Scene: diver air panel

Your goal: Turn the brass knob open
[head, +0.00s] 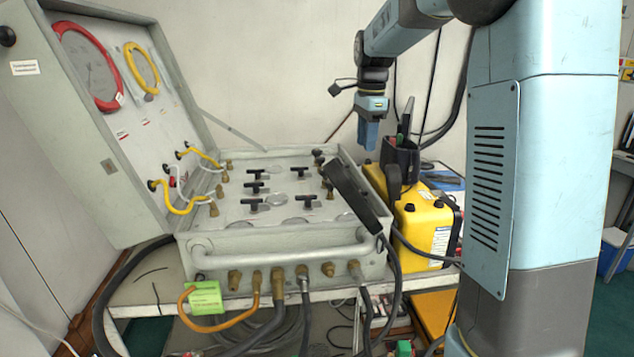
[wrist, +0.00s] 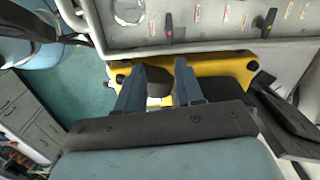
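The grey air panel (head: 285,222) lies in an open case, with several black T-handles (head: 253,204) on its top. Small brass fittings (head: 328,192) stand along its right edge. I cannot tell which one is the brass knob. My gripper (head: 368,146) hangs fingers down, beyond the panel's right back corner and above the yellow case. In the wrist view the two fingers of my gripper (wrist: 157,68) are apart, with nothing held between them.
A yellow case (head: 420,225) with black parts on top stands right of the panel. Hoses and a black box (head: 357,195) are at the panel's right edge. The open lid (head: 125,165) rises on the left. A carry bar (head: 280,250) crosses the front.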

